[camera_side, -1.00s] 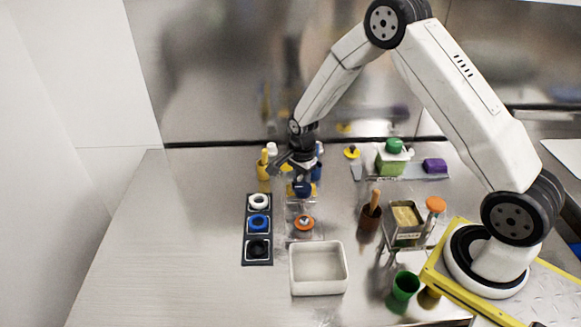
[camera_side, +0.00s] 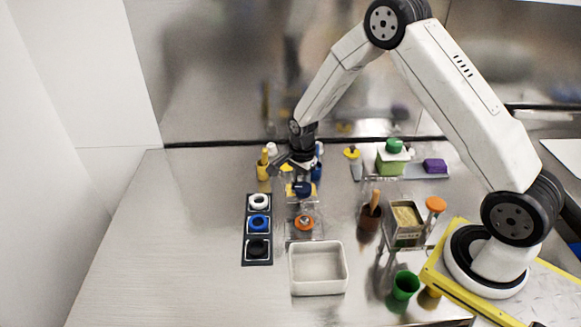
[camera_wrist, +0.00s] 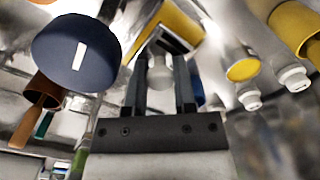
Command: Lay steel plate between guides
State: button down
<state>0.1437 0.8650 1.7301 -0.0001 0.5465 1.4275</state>
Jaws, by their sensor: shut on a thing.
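My gripper (camera_side: 300,174) points down at the back of the table, above and behind a clear or steel-looking fixture (camera_side: 318,232). In the wrist view, my gripper's two fingers (camera_wrist: 160,82) are closed about a pale rounded piece (camera_wrist: 160,72) between them. I cannot tell whether this belongs to the steel plate; the plate does not stand out from the shiny table. A dark blue knob (camera_side: 302,188) with a yellow part (camera_side: 291,190) is just in front of the gripper. The knob also looms at left in the wrist view (camera_wrist: 77,50). The guides are not clearly distinguishable.
An orange knob (camera_side: 304,223) sits on the fixture. A dark tray (camera_side: 247,240) with white, blue and black rings lies left. A white bin (camera_side: 318,284) stands in front. A brown cup (camera_side: 368,222) and green cup (camera_side: 405,284) stand right. The left table is clear.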

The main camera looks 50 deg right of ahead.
jog(key=shift+f, duration=0.4)
dwell(0.8)
grip_release()
dwell(0.5)
jog(key=shift+r, duration=0.15)
jog(key=shift+r, duration=3.3)
jog(key=shift+r, duration=0.1)
